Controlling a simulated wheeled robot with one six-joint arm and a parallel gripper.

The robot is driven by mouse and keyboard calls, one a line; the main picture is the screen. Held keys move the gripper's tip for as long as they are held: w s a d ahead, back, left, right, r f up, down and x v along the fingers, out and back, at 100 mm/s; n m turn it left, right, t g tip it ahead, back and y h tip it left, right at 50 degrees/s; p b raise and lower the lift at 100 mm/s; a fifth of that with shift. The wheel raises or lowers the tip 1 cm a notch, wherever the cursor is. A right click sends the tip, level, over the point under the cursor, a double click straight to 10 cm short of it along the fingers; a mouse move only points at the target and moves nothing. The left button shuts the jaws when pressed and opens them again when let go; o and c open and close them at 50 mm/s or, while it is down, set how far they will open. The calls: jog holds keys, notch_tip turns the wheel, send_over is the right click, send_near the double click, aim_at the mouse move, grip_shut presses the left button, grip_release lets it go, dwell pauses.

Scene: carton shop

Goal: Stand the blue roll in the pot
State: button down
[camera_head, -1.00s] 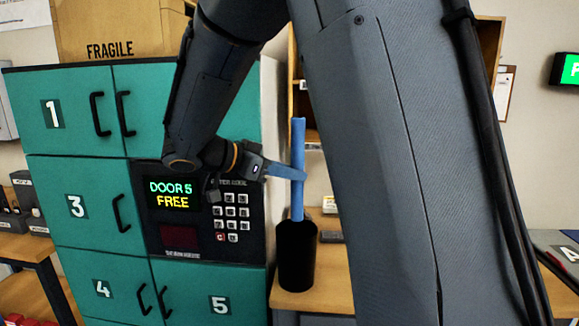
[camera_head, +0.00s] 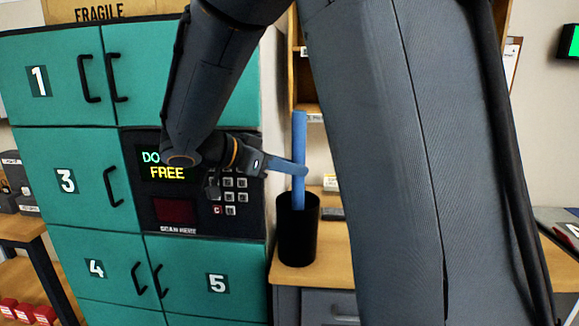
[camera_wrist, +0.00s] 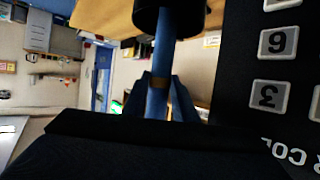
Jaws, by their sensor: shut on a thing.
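The blue roll (camera_head: 299,140) stands upright, and its lower end is inside the black pot (camera_head: 297,238), hidden by the pot's wall. The pot stands on a wooden desk top. My gripper (camera_head: 300,170) comes in from the left and is shut on the roll a little above the pot's rim. In the wrist view the roll (camera_wrist: 160,55) runs from between the fingers (camera_wrist: 158,98) into the mouth of the pot (camera_wrist: 182,15). I cannot see whether the roll's end touches the pot's bottom.
A teal locker (camera_head: 60,120) with numbered doors and a black keypad panel (camera_head: 230,208) stands close left of the pot. The wooden desk (camera_head: 320,268) has small items behind the pot. A wooden shelf (camera_head: 302,85) stands behind. My arm covers the right middle.

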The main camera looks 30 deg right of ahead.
jog(key=shift+f+b, duration=2.5)
jog(key=shift+f, duration=0.25)
jog(key=c, duration=1.4)
grip_release()
jog(key=shift+o, duration=0.2)
jog(key=b+v, duration=0.1)
jog(key=v, duration=0.6)
jog(key=shift+a+r+b, duration=0.2)
jog(key=shift+a+b, duration=0.15)
jog(key=shift+b, duration=0.05)
